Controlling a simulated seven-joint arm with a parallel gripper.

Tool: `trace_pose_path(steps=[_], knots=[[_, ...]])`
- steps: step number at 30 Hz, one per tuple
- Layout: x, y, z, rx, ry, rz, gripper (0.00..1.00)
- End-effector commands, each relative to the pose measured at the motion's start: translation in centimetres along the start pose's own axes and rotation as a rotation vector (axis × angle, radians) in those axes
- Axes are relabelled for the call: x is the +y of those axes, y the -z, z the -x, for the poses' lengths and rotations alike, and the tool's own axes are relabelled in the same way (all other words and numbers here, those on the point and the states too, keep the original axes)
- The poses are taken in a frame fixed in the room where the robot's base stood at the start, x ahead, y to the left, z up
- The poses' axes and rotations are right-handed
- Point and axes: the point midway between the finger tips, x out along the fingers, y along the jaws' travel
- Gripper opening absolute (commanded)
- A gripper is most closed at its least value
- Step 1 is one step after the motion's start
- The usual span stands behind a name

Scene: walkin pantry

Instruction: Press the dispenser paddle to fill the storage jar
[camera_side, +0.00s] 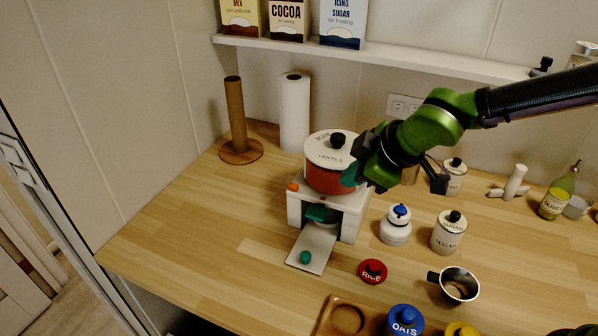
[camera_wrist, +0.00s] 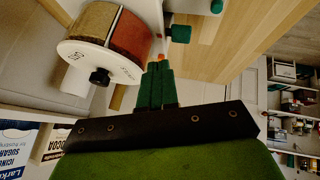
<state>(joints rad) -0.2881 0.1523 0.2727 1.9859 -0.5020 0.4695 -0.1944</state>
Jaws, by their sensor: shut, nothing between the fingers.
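The dispenser (camera_side: 294,209) has a white base and a red hopper (camera_side: 325,182) with a white lid marked like "LENTILS". In the wrist view its round lid (camera_wrist: 97,62) is at upper left. A teal paddle (camera_side: 317,213) sits at the front under the hopper; a teal block, apparently this paddle, shows in the wrist view (camera_wrist: 180,33). A white plate slopes out in front with a teal knob (camera_side: 305,257). My gripper (camera_side: 350,177) is shut and empty, beside the hopper's right side. Its green fingertips (camera_wrist: 158,68) show together. I cannot tell which vessel is the storage jar.
A white jar with a blue knob (camera_side: 396,226), a sugar jar (camera_side: 448,234), a red rice lid (camera_side: 372,270) and a metal cup (camera_side: 460,285) stand to the right. A wooden tray (camera_side: 328,320) is in front. A paper roll (camera_side: 294,115) stands behind. The counter's left is clear.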

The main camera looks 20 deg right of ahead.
Motion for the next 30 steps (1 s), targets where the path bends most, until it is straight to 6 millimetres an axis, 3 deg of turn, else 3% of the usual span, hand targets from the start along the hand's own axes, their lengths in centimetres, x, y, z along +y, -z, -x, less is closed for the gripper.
trace_pose_path(steps=[4, 9, 22, 30], knots=[[-0.5, 4.0, -1.4, 0.104, -0.013, 0.193, 0.0], [0.1, 5.9, -0.8, 0.167, -0.049, 0.289, 0.0], [0.1, 5.8, -0.9, 0.17, -0.051, 0.299, 0.0], [-1.0, 4.3, -3.2, 0.167, -0.047, 0.305, 0.0]])
